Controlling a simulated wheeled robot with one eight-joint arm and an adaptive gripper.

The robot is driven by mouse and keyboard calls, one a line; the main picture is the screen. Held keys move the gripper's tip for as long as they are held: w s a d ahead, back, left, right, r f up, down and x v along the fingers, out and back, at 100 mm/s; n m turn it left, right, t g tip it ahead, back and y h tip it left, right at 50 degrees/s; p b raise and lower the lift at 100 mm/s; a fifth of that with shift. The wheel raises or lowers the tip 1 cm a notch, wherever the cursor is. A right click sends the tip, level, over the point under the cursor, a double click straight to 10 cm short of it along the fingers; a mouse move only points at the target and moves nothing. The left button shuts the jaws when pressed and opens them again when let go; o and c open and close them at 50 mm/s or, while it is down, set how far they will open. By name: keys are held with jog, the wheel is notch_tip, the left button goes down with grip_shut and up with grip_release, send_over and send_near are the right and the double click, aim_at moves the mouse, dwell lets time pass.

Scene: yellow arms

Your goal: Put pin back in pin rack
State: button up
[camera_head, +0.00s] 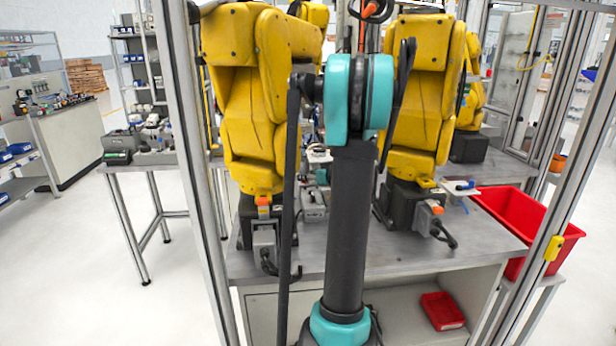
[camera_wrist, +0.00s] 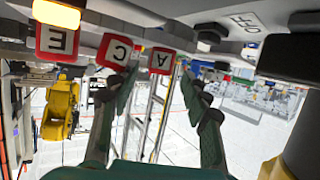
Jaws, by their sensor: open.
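My gripper (camera_wrist: 160,82) is open in the wrist view, with its two dark green fingers apart and nothing visible between them. Tags with red borders marked E (camera_wrist: 57,40), C (camera_wrist: 115,51) and A (camera_wrist: 161,61) hang upside down in the picture, on a grey fixture (camera_wrist: 140,12) near the fingertips. I cannot tell whether this fixture is the pin rack. I cannot make out a pin for certain in either view. In the head view my own arm fills the middle, and the gripper does not show.
Two yellow robot arms (camera_head: 250,100) (camera_head: 425,90) stand on a grey table (camera_head: 370,262). A red bin (camera_head: 530,225) is at right, a red tray (camera_head: 442,311) below. Metal posts (camera_head: 190,170) frame the cell.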

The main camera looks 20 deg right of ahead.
jog(key=v, duration=1.1)
jog(key=shift+s+d+r, duration=0.1)
jog(key=shift+s+r, duration=0.05)
jog(key=shift+s, duration=0.25)
